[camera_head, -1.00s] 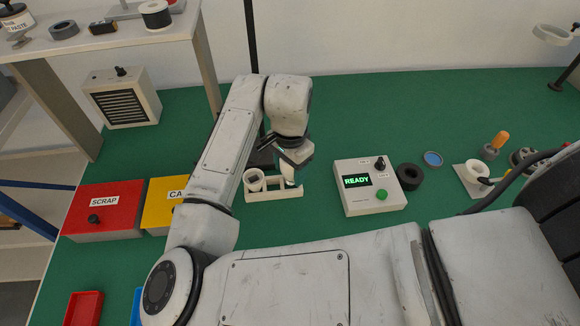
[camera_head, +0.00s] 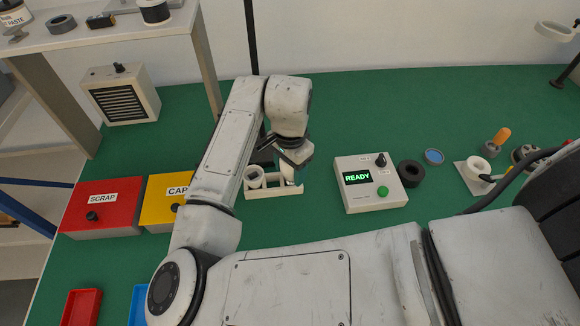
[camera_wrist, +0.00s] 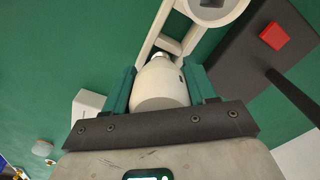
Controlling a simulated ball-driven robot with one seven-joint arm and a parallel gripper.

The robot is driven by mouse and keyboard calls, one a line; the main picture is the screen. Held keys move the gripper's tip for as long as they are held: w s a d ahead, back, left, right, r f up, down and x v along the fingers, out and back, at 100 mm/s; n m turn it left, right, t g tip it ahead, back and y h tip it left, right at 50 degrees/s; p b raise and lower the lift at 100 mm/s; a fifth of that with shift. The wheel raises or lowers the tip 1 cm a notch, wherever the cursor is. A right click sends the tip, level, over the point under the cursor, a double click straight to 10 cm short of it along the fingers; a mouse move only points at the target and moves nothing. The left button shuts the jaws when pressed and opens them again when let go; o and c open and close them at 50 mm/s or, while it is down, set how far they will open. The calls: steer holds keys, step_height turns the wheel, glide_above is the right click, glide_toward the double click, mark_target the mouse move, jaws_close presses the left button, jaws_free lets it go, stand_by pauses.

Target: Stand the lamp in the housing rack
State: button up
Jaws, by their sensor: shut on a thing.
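The lamp, a white bulb with a metal screw base (camera_wrist: 160,85), is between the two green fingers of my gripper (camera_wrist: 163,90) in the wrist view. My gripper is shut on it. Its metal end points to the housing rack (camera_wrist: 145,50), a pale frame with open compartments. The base overlaps the rack's near compartment; I cannot tell whether it touches. In the head view the rack (camera_head: 262,194) lies on the green bench below my gripper (camera_head: 291,175), and the lamp shows only as a small white patch. A white cylindrical piece (camera_head: 255,178) stands in the rack's left part.
A control box reading READY (camera_head: 370,184) stands right of the rack. A black ring (camera_head: 410,173) is beside it. Red SCRAP (camera_head: 102,207) and yellow (camera_head: 163,204) boxes are at left. A dark base with a red button (camera_wrist: 274,36) and black post stands close to the rack.

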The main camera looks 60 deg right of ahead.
steer(key=shift+f+b, duration=0.5)
steer(key=shift+f, duration=0.35)
stand_by(0.7)
steer(key=o, duration=1.1)
steer(key=shift+r, duration=0.1)
step_height(320, 180, up, 11)
steer(key=shift+f, duration=0.15)
stand_by(0.4)
